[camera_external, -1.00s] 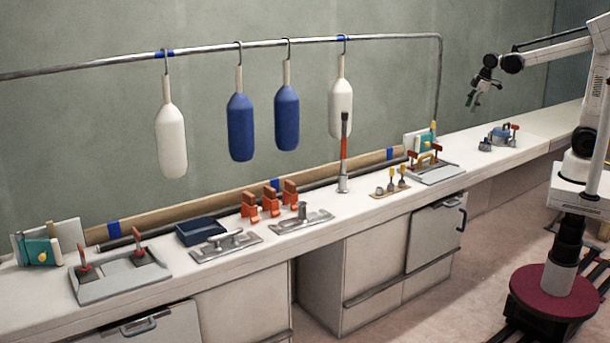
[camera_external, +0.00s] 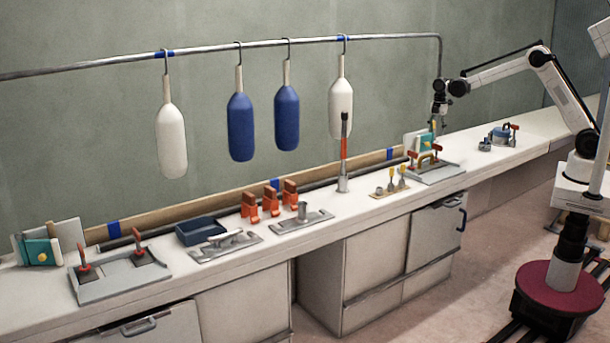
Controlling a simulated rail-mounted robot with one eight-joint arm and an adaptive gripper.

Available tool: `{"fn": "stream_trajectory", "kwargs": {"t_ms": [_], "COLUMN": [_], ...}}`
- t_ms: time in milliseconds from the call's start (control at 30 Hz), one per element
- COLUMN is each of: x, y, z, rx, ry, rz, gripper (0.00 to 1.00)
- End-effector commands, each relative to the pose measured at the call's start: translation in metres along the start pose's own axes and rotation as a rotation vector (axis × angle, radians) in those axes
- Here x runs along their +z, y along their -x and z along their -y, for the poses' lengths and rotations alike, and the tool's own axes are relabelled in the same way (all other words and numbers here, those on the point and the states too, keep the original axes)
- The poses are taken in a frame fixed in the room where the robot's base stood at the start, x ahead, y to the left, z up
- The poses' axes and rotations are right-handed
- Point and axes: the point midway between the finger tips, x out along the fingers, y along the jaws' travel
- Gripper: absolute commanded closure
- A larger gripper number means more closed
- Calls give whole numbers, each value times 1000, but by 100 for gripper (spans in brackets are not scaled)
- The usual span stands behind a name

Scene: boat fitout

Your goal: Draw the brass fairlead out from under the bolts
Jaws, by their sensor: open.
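The brass fairlead (camera_external: 427,160) is a small yellowish arch on a grey tray (camera_external: 440,175) at the right part of the counter. Red-topped bolts stand by it, one on the left (camera_external: 413,156) and one on the right (camera_external: 437,148). How the bolts bear on the fairlead is too small to tell. My gripper (camera_external: 436,122) points down above the back of this tray, near a teal block (camera_external: 424,141). It is open and apart from the fairlead. Its fingertips are small and dark, and their exact gap is hard to see.
A pale panel (camera_external: 410,141) stands behind the tray. Small yellow-topped fittings (camera_external: 391,182) and an upright orange-and-black tool (camera_external: 343,150) are to the left. A blue-handled item (camera_external: 501,133) is to the right. Hanging fenders (camera_external: 341,108) and a rail (camera_external: 395,37) are nearby.

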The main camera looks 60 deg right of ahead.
Motion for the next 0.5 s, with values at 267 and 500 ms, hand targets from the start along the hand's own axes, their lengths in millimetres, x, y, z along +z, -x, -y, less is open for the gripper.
{"fn": "stream_trajectory", "kwargs": {"t_ms": [267, 500], "x": [0, 0], "y": [-24, -52], "z": [-11, -11], "rx": [-24, -24], "ry": [55, 54], "rz": [4, 4], "gripper": [58, 58]}}
